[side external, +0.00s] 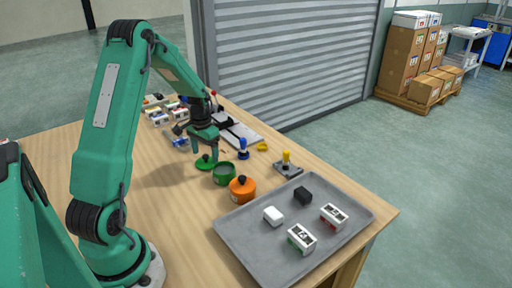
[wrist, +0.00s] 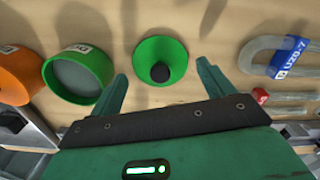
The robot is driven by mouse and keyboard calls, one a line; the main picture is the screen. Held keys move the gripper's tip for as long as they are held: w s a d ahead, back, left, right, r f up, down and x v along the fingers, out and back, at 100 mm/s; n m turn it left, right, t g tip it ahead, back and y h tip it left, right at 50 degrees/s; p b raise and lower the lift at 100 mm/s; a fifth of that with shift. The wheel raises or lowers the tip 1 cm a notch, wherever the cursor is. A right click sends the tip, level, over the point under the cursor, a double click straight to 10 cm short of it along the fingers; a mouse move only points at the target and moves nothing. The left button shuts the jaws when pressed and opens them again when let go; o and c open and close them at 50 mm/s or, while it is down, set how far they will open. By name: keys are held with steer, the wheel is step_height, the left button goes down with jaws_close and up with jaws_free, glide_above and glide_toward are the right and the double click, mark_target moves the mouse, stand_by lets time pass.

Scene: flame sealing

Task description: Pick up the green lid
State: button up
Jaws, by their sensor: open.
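The green lid (side external: 205,164) lies on the table, a shallow round cone with a black knob. In the wrist view the lid (wrist: 160,47) appears between and beyond my two fingertips. My gripper (side external: 203,151) is open and points down just above the lid; it also shows in the wrist view (wrist: 162,74). Nothing is held, and the lid looks untouched. A green pot (side external: 224,178), open on top, stands beside the lid; it also shows in the wrist view (wrist: 50,80).
An orange lidded pot (side external: 242,190) stands beside the green pot. A grey tray (side external: 265,260) with several small blocks is at the front right. A blue-handled stamp (side external: 243,149) stands close right of my gripper. A U-shaped metal piece (wrist: 255,50) lies right of the lid.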

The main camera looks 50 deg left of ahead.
steer(key=shift+f, duration=1.1)
steer(key=c, duration=0.7)
